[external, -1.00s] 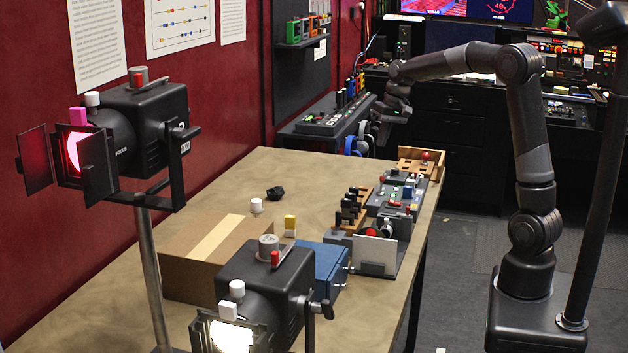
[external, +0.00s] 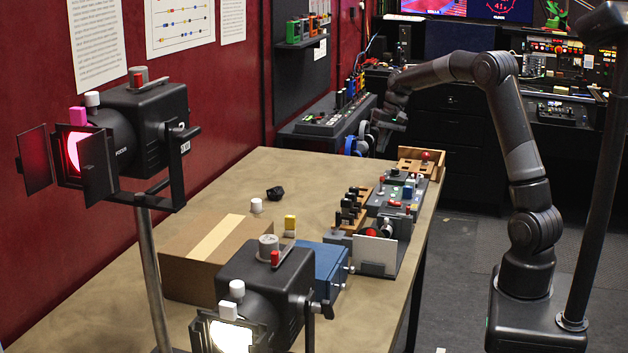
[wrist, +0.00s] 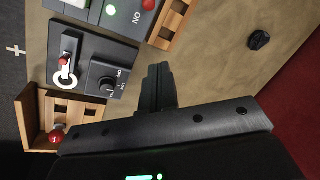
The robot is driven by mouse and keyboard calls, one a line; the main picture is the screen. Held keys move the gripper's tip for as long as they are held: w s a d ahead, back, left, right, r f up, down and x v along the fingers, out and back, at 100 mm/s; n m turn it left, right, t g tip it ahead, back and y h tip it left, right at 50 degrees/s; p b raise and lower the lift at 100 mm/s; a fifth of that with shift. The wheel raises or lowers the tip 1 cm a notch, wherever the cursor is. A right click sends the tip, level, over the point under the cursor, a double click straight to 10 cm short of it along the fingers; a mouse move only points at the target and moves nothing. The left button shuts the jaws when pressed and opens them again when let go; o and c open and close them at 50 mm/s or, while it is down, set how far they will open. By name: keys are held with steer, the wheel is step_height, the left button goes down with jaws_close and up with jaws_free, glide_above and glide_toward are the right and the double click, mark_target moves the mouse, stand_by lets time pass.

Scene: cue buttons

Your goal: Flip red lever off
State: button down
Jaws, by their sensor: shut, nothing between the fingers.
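My gripper (wrist: 160,72) is shut and empty, with its fingers over bare table beside the control boxes in the wrist view. In the external view my gripper (external: 379,148) hangs above the table's far end. A small red-tipped lever (wrist: 66,60) stands on a dark panel, left of my fingers and apart from them, with a white ring at its base. A red ball-topped stick (wrist: 57,138) stands in a wooden box (wrist: 76,110); the ball also shows in the external view (external: 426,155). I cannot tell which is the named lever, nor its position.
A black knob (wrist: 107,84) shares the dark panel. A grey box with a red button (wrist: 149,5) and a slatted wooden piece (wrist: 172,22) lie ahead. A small black object (wrist: 259,40) sits on open table to the right. A white upright plate (external: 374,254) stands nearer.

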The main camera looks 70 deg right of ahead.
steer(key=a+f, duration=0.1)
steer(key=f, duration=0.1)
steer(key=a+f, duration=0.1)
steer(key=f, duration=0.2)
steer(key=a+f, duration=0.1)
steer(key=f, duration=0.2)
steer(key=shift+w+a+f, duration=0.1)
steer(key=shift+w+a, duration=0.05)
steer(key=shift+s+a+r, duration=0.2)
steer(key=shift+s+a, duration=0.2)
steer(key=shift+s, duration=0.1)
steer(key=shift+a+r+h, duration=0.3)
steer(key=shift+a+h, duration=0.25)
steer(key=shift+h, duration=0.35)
steer(key=shift+a+r+h, duration=0.2)
steer(key=shift+a+h, duration=0.35)
steer(key=shift+h, duration=0.25)
steer(key=shift+a+r+n+h, duration=0.2)
steer(key=shift+a+n+h, duration=0.2)
steer(key=shift+a+h, duration=0.7)
steer(key=shift+a, duration=0.3)
steer(key=shift+r, duration=0.1)
